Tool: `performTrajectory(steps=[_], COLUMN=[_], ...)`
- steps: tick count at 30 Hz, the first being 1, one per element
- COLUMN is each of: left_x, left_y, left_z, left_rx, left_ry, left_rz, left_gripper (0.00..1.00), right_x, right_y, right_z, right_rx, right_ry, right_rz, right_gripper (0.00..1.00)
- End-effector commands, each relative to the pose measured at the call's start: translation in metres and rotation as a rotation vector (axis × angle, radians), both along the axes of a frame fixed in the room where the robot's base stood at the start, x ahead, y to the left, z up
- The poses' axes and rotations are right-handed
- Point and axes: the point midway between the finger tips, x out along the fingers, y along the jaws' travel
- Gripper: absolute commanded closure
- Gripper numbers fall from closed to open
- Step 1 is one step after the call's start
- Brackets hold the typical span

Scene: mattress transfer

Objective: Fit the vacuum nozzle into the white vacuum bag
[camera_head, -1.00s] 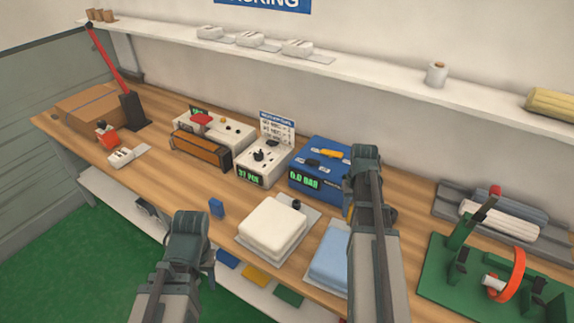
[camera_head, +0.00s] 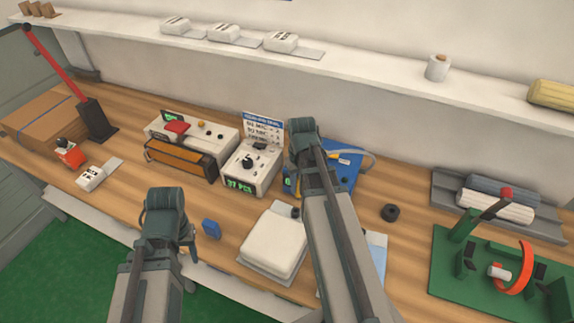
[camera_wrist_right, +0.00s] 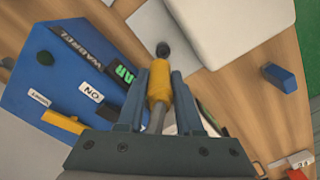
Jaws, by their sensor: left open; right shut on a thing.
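The white vacuum bag (camera_head: 270,246) lies flat on a pale sheet in the middle of the bench. Its dark round valve (camera_head: 296,211) is at the back right corner; the valve also shows in the right wrist view (camera_wrist_right: 162,51). My right gripper (camera_wrist_right: 160,85) is shut on the yellow vacuum nozzle (camera_wrist_right: 158,82). The nozzle tip points towards the valve and looks apart from it; the height gap is unclear. In the head view my right gripper (camera_head: 303,135) hides the nozzle. My left gripper (camera_head: 186,245) is open and empty, left of the bag.
The blue vacuum unit (camera_head: 345,182) stands behind my right arm, with a grey hose (camera_head: 368,157) at its back. A white counter box (camera_head: 250,172) stands left of it. A small blue block (camera_head: 211,228) lies beside the left gripper.

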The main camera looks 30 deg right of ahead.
Motion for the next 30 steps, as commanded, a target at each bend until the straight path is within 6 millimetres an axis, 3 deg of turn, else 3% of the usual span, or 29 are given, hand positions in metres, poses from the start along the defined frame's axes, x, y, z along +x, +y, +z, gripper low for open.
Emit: performTrajectory(steps=[17,30], left_x=[0.000,-0.001], left_y=[0.000,0.000], left_z=[0.001,-0.024], left_rx=[0.000,0.000], left_ry=[0.000,0.000], left_rz=[0.000,0.001], left_gripper=[0.50,0.50], right_x=[-0.001,-0.001], right_y=[0.007,0.007], right_z=[0.001,-0.024], right_rx=[0.000,0.000], right_ry=[0.000,0.000], right_rz=[0.015,0.015], right_gripper=[1.00,1.00])
